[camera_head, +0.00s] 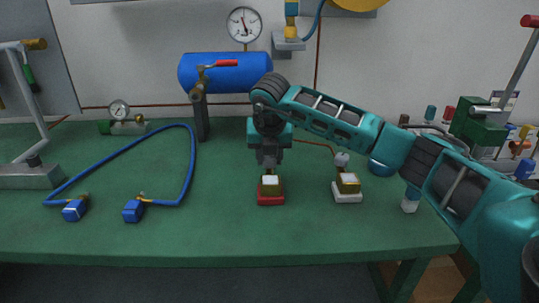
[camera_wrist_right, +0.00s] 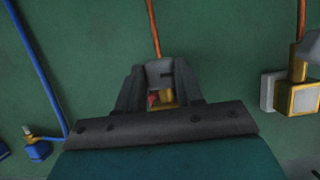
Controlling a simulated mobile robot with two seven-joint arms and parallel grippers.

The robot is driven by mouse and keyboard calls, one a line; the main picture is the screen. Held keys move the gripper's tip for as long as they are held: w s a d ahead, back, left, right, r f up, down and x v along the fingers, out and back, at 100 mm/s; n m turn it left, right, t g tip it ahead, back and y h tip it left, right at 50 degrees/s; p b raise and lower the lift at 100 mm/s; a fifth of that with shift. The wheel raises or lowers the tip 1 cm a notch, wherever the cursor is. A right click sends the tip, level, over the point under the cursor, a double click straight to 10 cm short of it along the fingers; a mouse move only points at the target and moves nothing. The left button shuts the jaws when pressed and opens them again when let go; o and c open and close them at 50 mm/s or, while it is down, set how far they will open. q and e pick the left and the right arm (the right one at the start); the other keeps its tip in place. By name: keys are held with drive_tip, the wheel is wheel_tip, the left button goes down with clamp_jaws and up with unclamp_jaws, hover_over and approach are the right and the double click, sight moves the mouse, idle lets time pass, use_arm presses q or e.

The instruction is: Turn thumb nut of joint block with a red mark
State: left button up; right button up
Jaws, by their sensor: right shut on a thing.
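The joint block with a red base (camera_head: 271,199) stands on the green table, its brass body showing a pale front face. My right gripper (camera_head: 269,165) points down directly over it, its fingers closed around the top of the block. In the right wrist view the fingers (camera_wrist_right: 160,92) are shut on the grey thumb nut (camera_wrist_right: 160,72), with a bit of brass and red showing between them. A second joint block with a white base (camera_head: 347,195) stands to the right, its grey thumb nut (camera_head: 341,160) free; it also shows in the right wrist view (camera_wrist_right: 302,98). My left gripper is not in view.
A blue tank (camera_head: 225,73) with a red-handled valve stands behind. A blue hose (camera_head: 120,154) with two blue end blocks lies on the left. A small gauge (camera_head: 119,110) sits at back left. The table front (camera_head: 230,230) is clear.

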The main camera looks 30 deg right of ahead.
drive_tip(key=shift+s+f, duration=0.1)
drive_tip(key=shift+f, duration=0.05)
drive_tip(key=o, duration=1)
drive_tip(key=shift+o, duration=0.2)
drive_tip(key=shift+r, duration=0.2)
drive_tip(key=shift+a+r, duration=0.1)
drive_tip(key=shift+r, duration=0.2)
drive_tip(key=p+v, duration=0.1)
drive_tip(key=v, duration=1.1)
